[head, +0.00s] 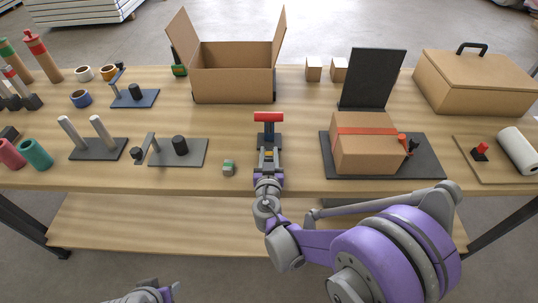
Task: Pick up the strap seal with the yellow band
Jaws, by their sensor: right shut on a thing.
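My right gripper (268,157) is near the front middle of the table, shut on a small grey piece with a yellow patch, the strap seal with the yellow band (268,154). The fingers hide most of it, and I cannot tell whether it touches the table. A similar small grey seal with a green band (229,168) sits on the table just left of the gripper. Only a purple and grey part of my left arm shows at the bottom left edge; its fingers are out of the picture.
A red-topped tool (268,117) stands right behind my right gripper. A strapped carton (367,146) on a dark plate is to the right, an open box (233,82) behind. A grey fixture plate (179,153) lies to the left. Bare wood lies between the gripper and the strapped carton.

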